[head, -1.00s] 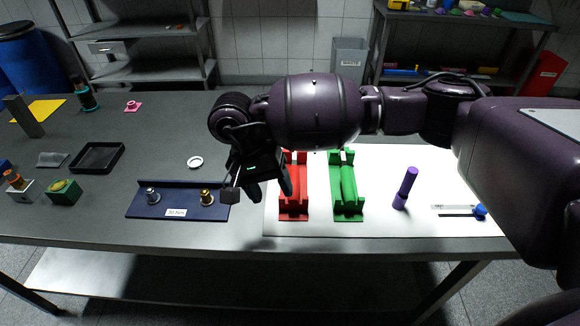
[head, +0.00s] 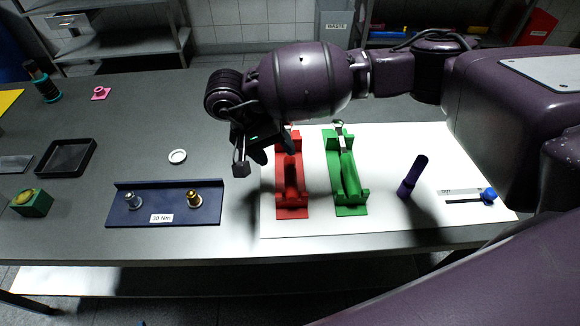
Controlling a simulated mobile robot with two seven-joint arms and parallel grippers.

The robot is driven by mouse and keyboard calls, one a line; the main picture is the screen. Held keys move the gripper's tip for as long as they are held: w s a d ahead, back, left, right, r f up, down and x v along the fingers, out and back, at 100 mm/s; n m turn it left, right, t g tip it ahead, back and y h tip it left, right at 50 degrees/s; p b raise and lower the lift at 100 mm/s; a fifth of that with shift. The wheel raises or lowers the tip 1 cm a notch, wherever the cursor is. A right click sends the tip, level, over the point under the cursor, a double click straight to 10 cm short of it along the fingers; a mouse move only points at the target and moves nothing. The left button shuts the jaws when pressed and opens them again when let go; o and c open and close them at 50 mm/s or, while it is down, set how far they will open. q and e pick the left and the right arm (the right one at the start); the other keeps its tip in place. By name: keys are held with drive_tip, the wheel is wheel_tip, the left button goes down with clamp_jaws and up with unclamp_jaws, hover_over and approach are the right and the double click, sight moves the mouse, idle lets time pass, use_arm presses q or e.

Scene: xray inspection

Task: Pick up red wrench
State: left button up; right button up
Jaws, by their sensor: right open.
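The red cradle (head: 293,205) stands on the white mat, with a long red piece, seemingly the red wrench (head: 291,174), lying lengthwise in it. Its far end is partly hidden by my right gripper (head: 274,153). That gripper is open, its jaws pointing down at the far left end of the red cradle. I see nothing between the jaws, and cannot tell its height above the cradle. My left gripper is not in view.
A green cradle (head: 352,209) with a green tool stands right of the red one. Further right are a purple cylinder (head: 412,176) and a blue-ended gauge (head: 488,195). A dark blue 30 Nm fixture (head: 165,202) and a black tray (head: 86,147) stand left.

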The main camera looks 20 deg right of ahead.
sight(287, 166)
drive_tip(key=x, duration=0.4)
drive_tip(key=shift+s+d+f+p, duration=0.2)
drive_tip(key=shift+s+p, duration=0.1)
drive_tip(key=shift+s, duration=0.1)
drive_tip(key=shift+d+f, duration=0.1)
drive_tip(key=shift+f, duration=0.2)
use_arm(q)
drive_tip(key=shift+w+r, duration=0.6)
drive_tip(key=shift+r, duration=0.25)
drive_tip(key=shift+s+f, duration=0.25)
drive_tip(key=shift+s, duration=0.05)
use_arm(e)
clamp_jaws()
